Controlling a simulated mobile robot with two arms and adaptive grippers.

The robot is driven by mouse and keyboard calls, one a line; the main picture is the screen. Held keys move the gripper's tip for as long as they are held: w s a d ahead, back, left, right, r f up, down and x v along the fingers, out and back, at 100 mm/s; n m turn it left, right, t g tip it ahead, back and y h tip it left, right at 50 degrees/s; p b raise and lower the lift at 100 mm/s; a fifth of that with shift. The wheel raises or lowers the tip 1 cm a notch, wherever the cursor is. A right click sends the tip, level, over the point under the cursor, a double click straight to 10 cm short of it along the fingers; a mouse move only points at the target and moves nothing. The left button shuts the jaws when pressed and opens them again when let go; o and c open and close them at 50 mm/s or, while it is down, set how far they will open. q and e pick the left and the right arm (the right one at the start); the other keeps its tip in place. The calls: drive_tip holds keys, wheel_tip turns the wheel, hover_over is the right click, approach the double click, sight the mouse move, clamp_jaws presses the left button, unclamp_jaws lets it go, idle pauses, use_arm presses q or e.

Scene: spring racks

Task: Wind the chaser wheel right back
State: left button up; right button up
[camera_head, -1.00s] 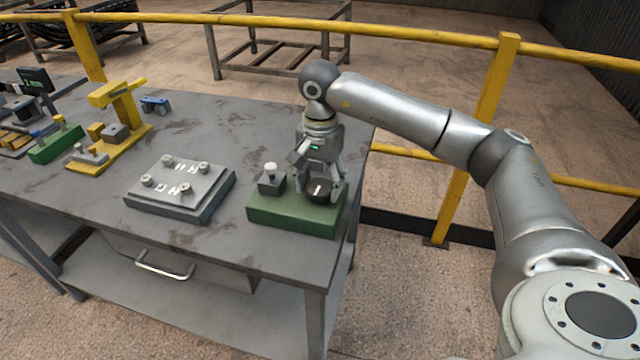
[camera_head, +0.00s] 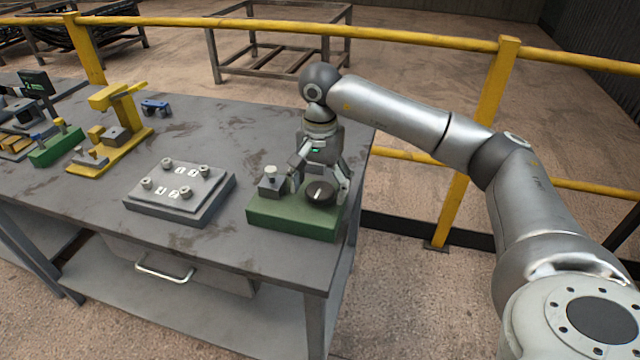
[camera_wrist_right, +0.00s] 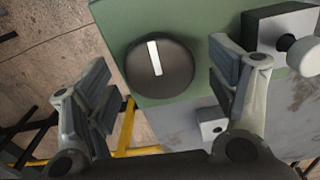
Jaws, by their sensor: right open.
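The chaser wheel looks to be the dark round knob (camera_head: 320,193) with a white line on top, at the right of a green base (camera_head: 290,222) on the bench. In the right wrist view the knob (camera_wrist_right: 160,68) shows whole, its white line near upright and tilted slightly. My right gripper (camera_head: 318,186) is open above the knob, with a finger on each side. In the wrist view its fingers (camera_wrist_right: 165,90) stand apart from the knob. A small grey block with a white-topped post (camera_head: 271,180) sits at the base's left. My left gripper is not in view.
A grey plate with several pegs and number marks (camera_head: 180,190) lies left of the green base. A yellow stand (camera_head: 112,130) and a small blue part (camera_head: 156,106) are farther left. A yellow rail (camera_head: 400,38) runs behind the bench.

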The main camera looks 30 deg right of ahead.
sight(320, 189)
wheel_tip(320, 189, up, 12)
idle(0.6)
drive_tip(key=shift+f, duration=0.1)
